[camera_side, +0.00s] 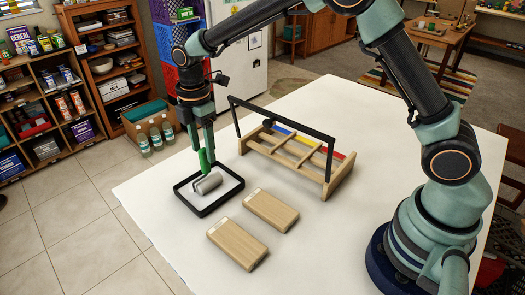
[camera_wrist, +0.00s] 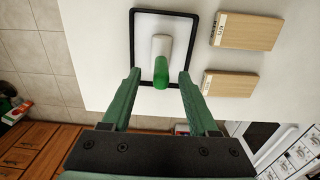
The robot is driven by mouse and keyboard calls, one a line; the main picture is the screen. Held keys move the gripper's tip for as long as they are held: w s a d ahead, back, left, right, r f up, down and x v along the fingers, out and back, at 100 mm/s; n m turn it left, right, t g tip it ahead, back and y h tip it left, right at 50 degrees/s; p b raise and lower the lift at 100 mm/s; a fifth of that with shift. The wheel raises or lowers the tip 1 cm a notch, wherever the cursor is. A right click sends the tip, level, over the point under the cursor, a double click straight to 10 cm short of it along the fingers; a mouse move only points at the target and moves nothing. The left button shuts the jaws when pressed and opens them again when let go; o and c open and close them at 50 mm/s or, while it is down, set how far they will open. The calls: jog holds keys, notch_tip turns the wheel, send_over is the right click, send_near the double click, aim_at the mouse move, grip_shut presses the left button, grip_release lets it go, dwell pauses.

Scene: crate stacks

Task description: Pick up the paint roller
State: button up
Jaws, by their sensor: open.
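The paint roller has a grey-white cylinder (camera_side: 209,183) and a green handle (camera_side: 204,160). It rests inside a black-rimmed tray (camera_side: 201,211) on the white table, its handle pointing up toward my gripper. In the wrist view the paint roller (camera_wrist: 161,60) lies inside the tray frame (camera_wrist: 133,45), its green handle end nearest my gripper. My gripper (camera_wrist: 158,78) is open, with one green finger on each side of the handle and a gap to both. In the side view my gripper (camera_side: 203,150) points down just above the roller.
Two wooden blocks (camera_side: 238,243) (camera_side: 271,210) lie in front of the tray. A wooden rack (camera_side: 300,160) with a black handle bar stands to its right, with blue, red and yellow pieces behind it. The table's left edge is close to the tray. The table front is clear.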

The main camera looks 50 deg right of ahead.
aim_at(207, 173)
notch_tip(207, 173, down, 5)
jog(key=shift+a+r, duration=0.15)
jog(key=shift+r, duration=0.05)
grip_shut()
dwell(1.4)
